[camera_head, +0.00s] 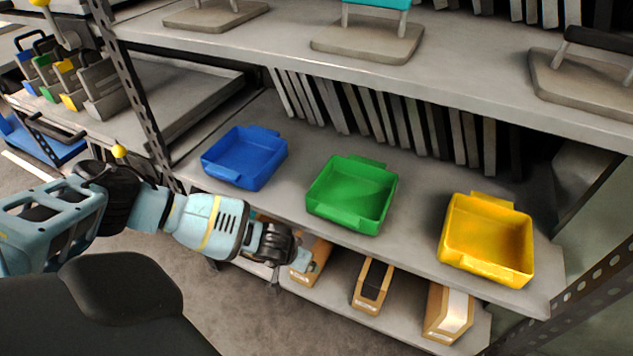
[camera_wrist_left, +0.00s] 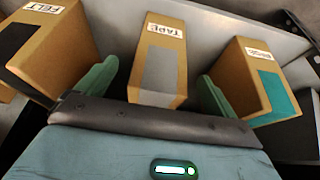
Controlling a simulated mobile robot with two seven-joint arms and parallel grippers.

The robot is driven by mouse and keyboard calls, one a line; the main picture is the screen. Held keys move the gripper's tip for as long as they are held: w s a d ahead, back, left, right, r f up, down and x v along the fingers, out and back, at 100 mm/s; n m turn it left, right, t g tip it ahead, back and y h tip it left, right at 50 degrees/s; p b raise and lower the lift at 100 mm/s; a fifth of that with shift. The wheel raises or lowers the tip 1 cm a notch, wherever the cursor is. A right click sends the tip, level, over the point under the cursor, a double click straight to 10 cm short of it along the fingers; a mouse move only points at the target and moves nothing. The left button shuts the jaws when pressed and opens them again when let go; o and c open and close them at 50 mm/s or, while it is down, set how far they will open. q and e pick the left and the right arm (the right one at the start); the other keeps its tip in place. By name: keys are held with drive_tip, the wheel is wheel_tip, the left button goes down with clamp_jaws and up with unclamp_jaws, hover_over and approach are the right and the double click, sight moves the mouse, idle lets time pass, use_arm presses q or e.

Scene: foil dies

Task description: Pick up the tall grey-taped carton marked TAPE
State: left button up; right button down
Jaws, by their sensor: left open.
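The tall tan carton marked TAPE (camera_wrist_left: 160,62) stands in the middle of the left wrist view, with a grey strip down its face. My left gripper (camera_wrist_left: 155,88) is open, with one green finger on each side of this carton; I cannot tell whether either touches it. In the head view the left gripper (camera_head: 298,260) reaches the lower shelf and partly hides what appears to be the same carton (camera_head: 322,250). My right gripper is not in view.
A FELT carton (camera_wrist_left: 55,50) with a black strip and a teal-strip carton (camera_wrist_left: 258,75) flank it closely. Blue (camera_head: 245,157), green (camera_head: 352,193) and yellow (camera_head: 487,240) bins stand on the shelf above. The floor (camera_head: 255,318) in front is clear.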

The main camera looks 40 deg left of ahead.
use_arm(q)
drive_tip(key=b+x, duration=0.3)
drive_tip(key=x, duration=0.2)
drive_tip(key=shift+w+a+f, duration=0.15)
drive_tip(key=shift+w+f, duration=0.05)
drive_tip(key=shift+w, duration=0.1)
drive_tip(key=c, duration=1.4)
drive_tip(key=shift+c, duration=0.5)
drive_tip(key=shift+w+r, duration=0.1)
drive_tip(key=shift+r, duration=0.1)
